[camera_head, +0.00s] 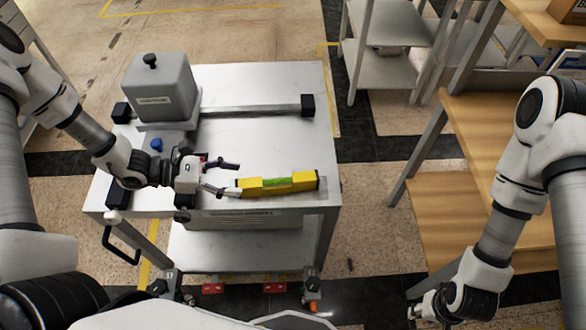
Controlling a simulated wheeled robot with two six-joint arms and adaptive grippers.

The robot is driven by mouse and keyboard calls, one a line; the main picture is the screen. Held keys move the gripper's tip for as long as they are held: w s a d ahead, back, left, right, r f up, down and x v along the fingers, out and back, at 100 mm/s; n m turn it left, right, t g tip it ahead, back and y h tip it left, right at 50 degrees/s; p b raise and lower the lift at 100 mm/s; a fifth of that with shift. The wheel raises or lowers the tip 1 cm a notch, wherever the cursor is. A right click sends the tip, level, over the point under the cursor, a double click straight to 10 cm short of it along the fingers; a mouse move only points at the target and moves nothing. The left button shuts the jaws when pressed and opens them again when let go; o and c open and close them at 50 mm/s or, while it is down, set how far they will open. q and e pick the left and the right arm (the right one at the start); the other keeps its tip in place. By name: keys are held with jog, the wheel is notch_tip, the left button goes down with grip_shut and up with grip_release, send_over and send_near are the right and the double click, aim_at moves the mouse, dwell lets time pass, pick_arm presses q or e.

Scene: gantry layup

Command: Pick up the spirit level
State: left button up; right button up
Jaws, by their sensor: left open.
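The yellow spirit level (300,182) with a green window lies near the front right edge of the grey metal cart top. My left gripper (228,178) is open at its left end, with the fingers pointing right. One finger is near the level's left end; I cannot tell whether it touches. My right gripper (418,308) hangs low at the bottom right, away from the cart, and its fingers are too small to read.
The cart top (262,85) also carries a grey box-shaped unit (160,90) at the back left and a long bar with black ends (250,108). A blue knob (156,145) is near my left wrist. Wooden shelving (480,130) stands right.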

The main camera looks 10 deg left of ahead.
aim_at(261, 184)
pick_arm(q)
jog(key=shift+d+f, duration=0.1)
jog(key=shift+f, duration=0.5)
jog(key=shift+x, duration=0.85)
jog(key=x, duration=0.2)
jog(key=p+x, duration=0.1)
jog(key=x, duration=0.2)
jog(key=shift+w+d+f, duration=0.1)
jog(key=shift+f, duration=0.25)
grip_shut()
